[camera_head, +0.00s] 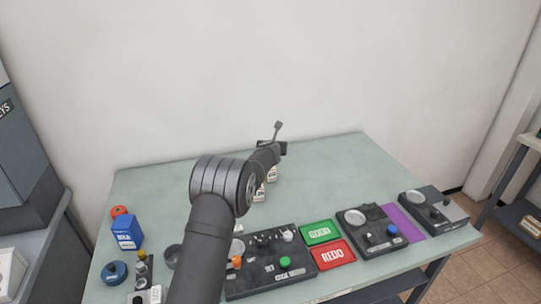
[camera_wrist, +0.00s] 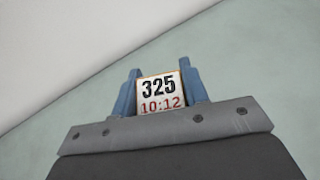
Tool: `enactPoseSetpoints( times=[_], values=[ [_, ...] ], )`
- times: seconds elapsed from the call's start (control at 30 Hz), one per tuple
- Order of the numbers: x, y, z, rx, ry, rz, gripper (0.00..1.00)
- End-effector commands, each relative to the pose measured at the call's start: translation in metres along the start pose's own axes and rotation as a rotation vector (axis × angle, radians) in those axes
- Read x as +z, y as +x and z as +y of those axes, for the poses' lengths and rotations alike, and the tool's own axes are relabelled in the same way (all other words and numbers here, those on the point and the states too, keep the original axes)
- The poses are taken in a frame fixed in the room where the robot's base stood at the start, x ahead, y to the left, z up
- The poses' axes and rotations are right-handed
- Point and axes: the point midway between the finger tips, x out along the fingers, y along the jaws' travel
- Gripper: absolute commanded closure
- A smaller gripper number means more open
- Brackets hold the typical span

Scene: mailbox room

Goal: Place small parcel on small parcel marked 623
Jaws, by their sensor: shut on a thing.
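In the head view the arm's end is over the back middle of the table, and my own arm covers much of that spot.
The green table (camera_head: 330,165) is clear at the back and left middle. Along its front stand a dark control panel (camera_head: 275,285), a green tray (camera_head: 320,232), a red REDO tray (camera_head: 333,254) and scale-like devices (camera_head: 375,230). A blue box (camera_head: 127,232) stands at left. A wall is behind.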

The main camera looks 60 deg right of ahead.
Motion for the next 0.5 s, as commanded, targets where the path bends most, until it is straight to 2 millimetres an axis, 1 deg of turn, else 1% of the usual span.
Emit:
enactPoseSetpoints(
  times=[0.17,0.37,0.5],
  values=[
    [-0.005,0.013,0.014,-0.001,-0.001,-0.002,0.88],
    [-0.008,0.014,0.013,-0.001,0.002,-0.002,0.88],
    [-0.014,0.016,0.013,-0.001,0.002,-0.001,0.88]
  ],
)
